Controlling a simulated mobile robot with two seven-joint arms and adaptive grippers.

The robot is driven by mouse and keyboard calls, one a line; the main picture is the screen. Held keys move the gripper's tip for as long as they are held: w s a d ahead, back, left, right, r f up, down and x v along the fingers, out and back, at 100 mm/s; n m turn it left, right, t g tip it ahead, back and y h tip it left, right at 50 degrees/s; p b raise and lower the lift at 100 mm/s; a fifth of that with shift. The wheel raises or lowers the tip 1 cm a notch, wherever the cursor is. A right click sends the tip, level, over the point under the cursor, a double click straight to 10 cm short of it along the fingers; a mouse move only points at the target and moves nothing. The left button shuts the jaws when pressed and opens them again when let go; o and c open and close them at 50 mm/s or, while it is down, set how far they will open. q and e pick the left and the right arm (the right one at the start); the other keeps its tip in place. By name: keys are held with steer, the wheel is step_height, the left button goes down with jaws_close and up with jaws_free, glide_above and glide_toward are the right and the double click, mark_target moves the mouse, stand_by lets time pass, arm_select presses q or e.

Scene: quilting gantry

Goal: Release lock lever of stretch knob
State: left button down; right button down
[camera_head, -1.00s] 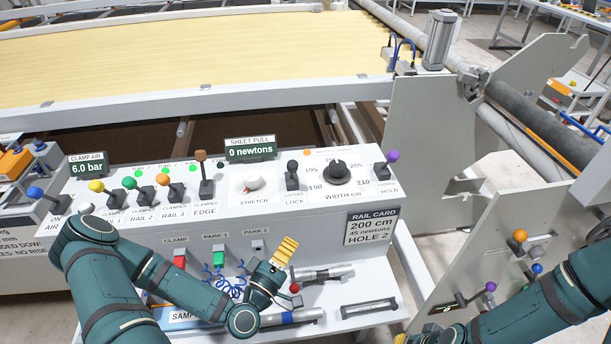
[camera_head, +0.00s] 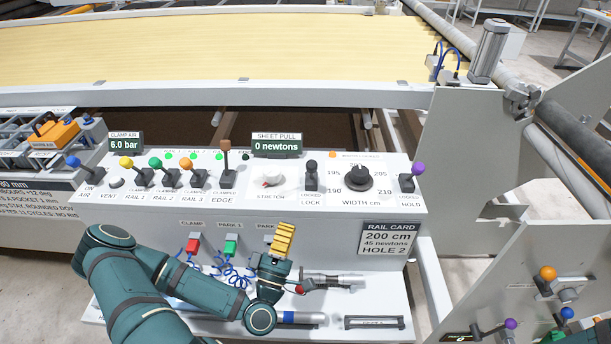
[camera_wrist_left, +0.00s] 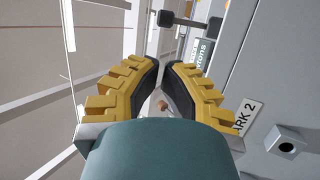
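The stretch knob (camera_head: 268,180) is a white round knob with a red mark, on the sloping top of the control box. To its right stands the black lock lever (camera_head: 311,171), upright above the LOCK label, with small text at its base that seems to read "locked". My left gripper (camera_head: 284,228), with yellow ribbed fingers, is below both, in front of the box's front face and touching neither. In the left wrist view its fingertips (camera_wrist_left: 162,65) nearly meet, with nothing held between them. My right gripper is out of view.
The width dial (camera_head: 358,177) and purple hold lever (camera_head: 418,169) stand right of the lock lever. The brown-topped edge lever (camera_head: 227,155) is left of the stretch knob. The sheet pull display (camera_head: 277,146) reads 0 newtons.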

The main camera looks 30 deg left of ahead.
mark_target(307, 168)
arm_select(q)
steer(key=p+x, duration=0.1)
steer(key=x, duration=1.3)
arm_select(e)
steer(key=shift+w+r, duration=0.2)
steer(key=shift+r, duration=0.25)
arm_select(q)
steer(key=shift+r, duration=0.1)
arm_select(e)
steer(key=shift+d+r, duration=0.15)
